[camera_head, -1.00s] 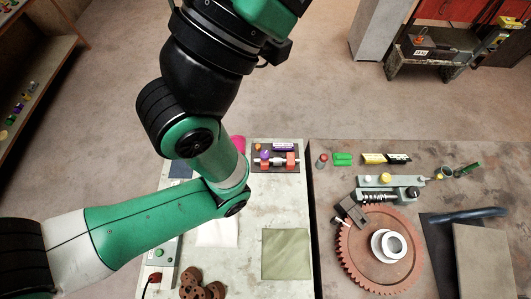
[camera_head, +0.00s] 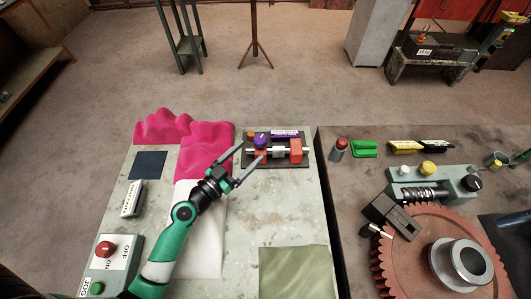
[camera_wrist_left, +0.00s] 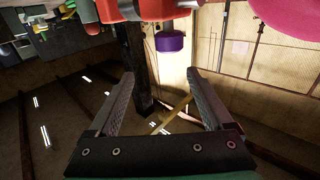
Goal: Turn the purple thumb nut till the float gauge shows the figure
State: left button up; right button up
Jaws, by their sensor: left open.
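The purple thumb nut (camera_head: 261,140) stands on a small fixture with red blocks (camera_head: 295,150) and a grey shaft, on a dark base plate (camera_head: 283,164). It also shows in the left wrist view (camera_wrist_left: 169,41), beyond the fingertips and above the gap. My left gripper (camera_head: 253,151) is open and empty. Its fingertips are at the fixture's left side, just short of the nut in the picture; contact cannot be told. A purple plate with pale marks (camera_head: 286,134) lies behind the nut, too small to read. I cannot make out a float gauge for certain. My right gripper is not in view.
Bright pink cloth (camera_head: 205,150) lies left of the fixture. A switch box with a red knob (camera_head: 106,248) is at front left. A green cloth (camera_head: 295,272) lies in front. A large red gear (camera_head: 425,262) is on the right table.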

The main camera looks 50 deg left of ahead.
aim_at(265, 136)
pick_arm(q)
jog(key=shift+w+a+f+y, duration=0.15)
jog(key=shift+a+f, duration=0.25)
jog(key=shift+f, duration=0.25)
jog(key=shift+a+f+y, duration=0.15)
jog(key=shift+a+f, duration=0.2)
jog(key=shift+f, duration=0.25)
jog(key=w, duration=0.3)
jog(key=w+a, duration=0.1)
jog(key=w, duration=0.3)
jog(key=w+a, duration=0.1)
jog(key=w, duration=0.2)
jog(key=shift+w, duration=0.2)
jog(key=shift+n, duration=0.3)
grip_shut()
